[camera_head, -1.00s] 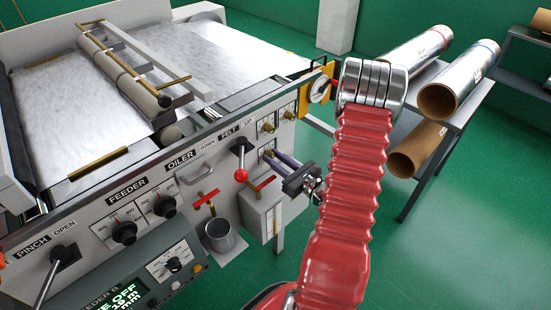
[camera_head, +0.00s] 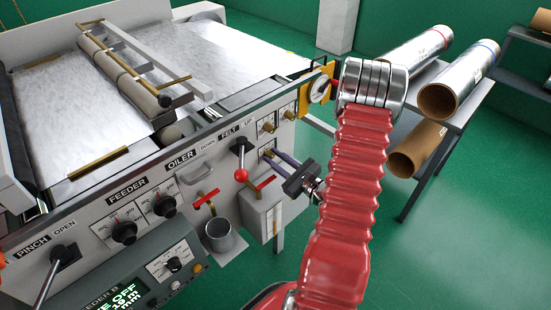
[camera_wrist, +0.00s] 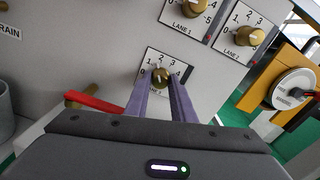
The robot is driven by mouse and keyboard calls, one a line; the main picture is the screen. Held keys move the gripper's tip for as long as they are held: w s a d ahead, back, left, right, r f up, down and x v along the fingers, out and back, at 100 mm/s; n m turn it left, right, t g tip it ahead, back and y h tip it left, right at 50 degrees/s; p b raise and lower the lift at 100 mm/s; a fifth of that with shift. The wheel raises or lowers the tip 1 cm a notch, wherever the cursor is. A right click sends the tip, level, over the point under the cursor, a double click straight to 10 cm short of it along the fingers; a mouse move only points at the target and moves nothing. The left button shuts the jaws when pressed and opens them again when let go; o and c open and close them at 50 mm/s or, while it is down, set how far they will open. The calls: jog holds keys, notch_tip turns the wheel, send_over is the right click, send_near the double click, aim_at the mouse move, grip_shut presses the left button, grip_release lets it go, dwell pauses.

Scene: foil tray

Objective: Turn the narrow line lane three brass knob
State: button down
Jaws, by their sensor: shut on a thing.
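The brass lane three knob (camera_wrist: 159,76) sits on a white dial plate (camera_wrist: 181,67) numbered around its top edge. My gripper (camera_wrist: 161,80) has its two purple fingers closed on this knob, one on each side. The fingers hide the plate's lower part and most of its label. In the head view my gripper (camera_head: 272,155) reaches the machine's front panel from the right, and the knob is hidden there. I cannot clearly read which number the knob points to.
Two similar brass knobs, the upper left (camera_wrist: 202,6) and upper right (camera_wrist: 248,37), sit on dials close above. A red-handled valve (camera_wrist: 95,102) is left of my fingers. A yellow bracket with a round gauge (camera_wrist: 293,88) stands at right.

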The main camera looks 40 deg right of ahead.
jog(key=n, duration=1)
jog(key=shift+n, duration=1.5)
jog(key=shift+a, duration=0.1)
jog(key=c, duration=1.9)
grip_release()
jog(key=shift+c, duration=0.2)
jog(key=o, duration=0.4)
jog(key=shift+s+d, duration=0.15)
jog(key=shift+s, duration=3.3)
jog(key=shift+s+d, duration=0.15)
jog(key=shift+s, duration=3.3)
